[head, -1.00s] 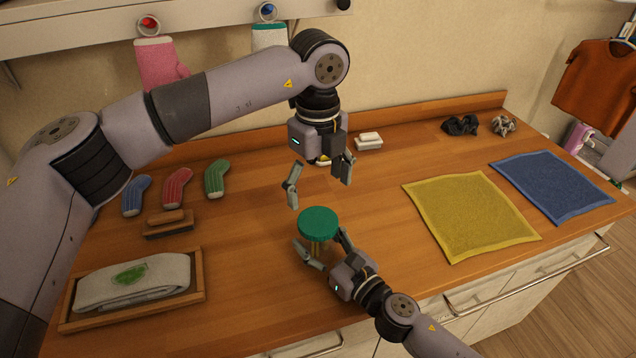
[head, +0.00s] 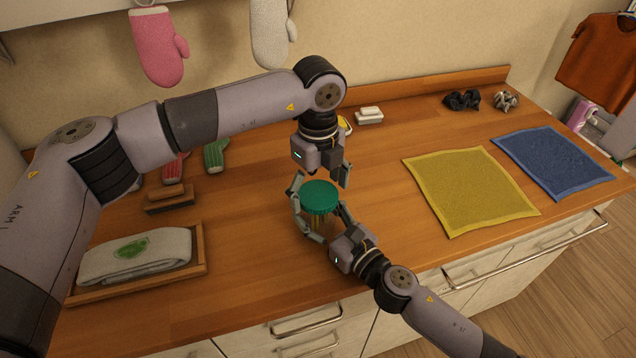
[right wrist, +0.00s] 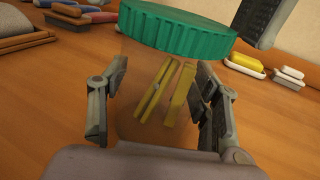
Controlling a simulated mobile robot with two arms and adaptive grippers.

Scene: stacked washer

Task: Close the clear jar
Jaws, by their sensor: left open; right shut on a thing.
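The clear jar (head: 317,220) stands on the wooden counter with yellow sticks inside; it also shows in the right wrist view (right wrist: 150,110). Its green ribbed lid (head: 319,196) rests at the jar's top; I cannot tell whether it is screwed tight. My right gripper (head: 327,224) is shut on the jar's body, one finger on each side, below the lid. My left gripper (head: 320,190) is open, pointing down over the lid, with its fingers on either side of it. I cannot tell whether they touch the rim.
A wooden tray (head: 203,263) with a folded towel and a brush (head: 170,198) lie to the left. A yellow cloth (head: 468,190) and a blue cloth (head: 553,162) lie right. White soap (head: 369,115) is at the back. Mitts (head: 158,48) hang above.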

